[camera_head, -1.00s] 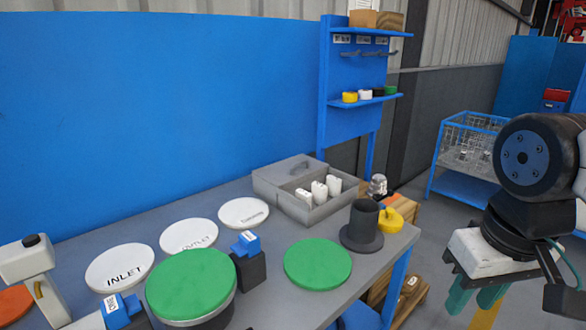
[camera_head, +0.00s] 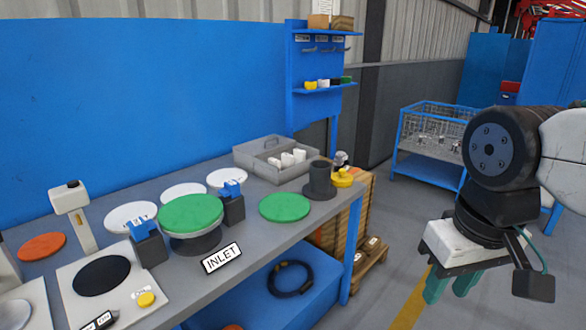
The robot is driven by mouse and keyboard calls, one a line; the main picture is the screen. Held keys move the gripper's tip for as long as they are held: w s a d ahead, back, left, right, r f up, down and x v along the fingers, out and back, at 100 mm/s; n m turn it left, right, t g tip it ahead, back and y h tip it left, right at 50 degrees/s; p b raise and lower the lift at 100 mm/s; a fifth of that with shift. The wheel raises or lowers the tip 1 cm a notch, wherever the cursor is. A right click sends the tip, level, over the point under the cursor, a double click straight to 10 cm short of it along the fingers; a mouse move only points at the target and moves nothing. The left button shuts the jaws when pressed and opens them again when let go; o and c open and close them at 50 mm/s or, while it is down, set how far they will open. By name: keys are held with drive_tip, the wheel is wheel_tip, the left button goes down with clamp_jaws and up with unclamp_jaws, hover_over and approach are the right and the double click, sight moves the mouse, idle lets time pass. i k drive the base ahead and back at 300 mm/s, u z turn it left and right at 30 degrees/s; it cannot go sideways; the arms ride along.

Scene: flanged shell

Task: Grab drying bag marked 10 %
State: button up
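Several white drying bags (camera_head: 287,159) stand in the front compartment of a grey divided box (camera_head: 250,163) at the back right of the workbench. Their markings are too small to read, so I cannot tell which one is marked 10 %. My gripper (camera_head: 451,287) hangs at the right, over the floor and clear of the bench, pointing down. Its two green fingers are apart with nothing visible between them. It is well away from the box.
A dark flanged cylinder (camera_head: 319,180) and a yellow-capped item (camera_head: 343,178) stand at the bench's right end. A green disc (camera_head: 285,207) lies before the box. A green-topped shell (camera_head: 191,214) sits between blue clamps. A wire basket cart (camera_head: 432,150) stands behind my arm.

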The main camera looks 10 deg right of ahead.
sight(272, 160)
drive_tip(key=z, duration=1.05)
drive_tip(key=i, duration=1.7)
drive_tip(key=u, duration=1.1)
drive_tip(key=i, duration=0.7)
drive_tip(key=u, duration=0.65)
